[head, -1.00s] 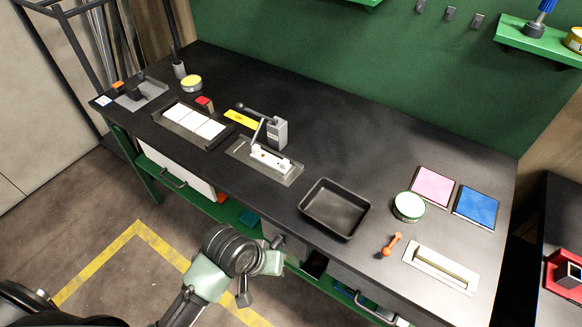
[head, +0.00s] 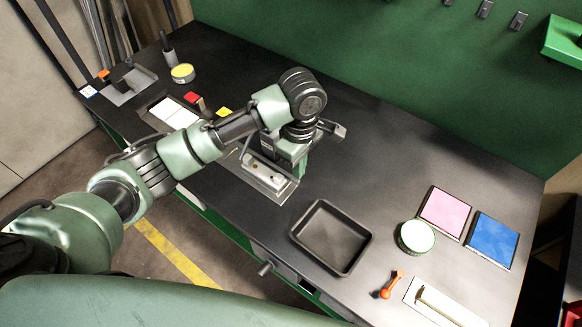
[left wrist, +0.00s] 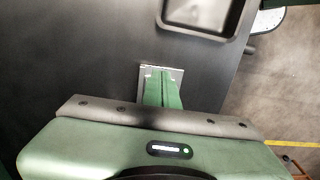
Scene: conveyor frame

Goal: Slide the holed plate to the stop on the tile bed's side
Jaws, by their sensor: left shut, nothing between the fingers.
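A pale plate with dark spots that look like holes (head: 262,169) lies on a grey metal base (head: 272,186) on the bench. My left gripper (head: 299,172) points down at the right end of this base, shut and empty. It covers part of the plate and most of the lever device behind. In the left wrist view the closed green fingers (left wrist: 161,90) are over the metal base (left wrist: 176,76); whether they touch the plate cannot be told. The tile bed (head: 150,121) with white tiles is to the left, partly behind my arm. My right gripper is not in view.
A black tray (head: 300,238) stands to the right of the base, with a round tin (head: 416,237), an orange tool (head: 388,286), and pink (head: 446,212) and blue (head: 493,240) pads beyond. The bench behind them is clear.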

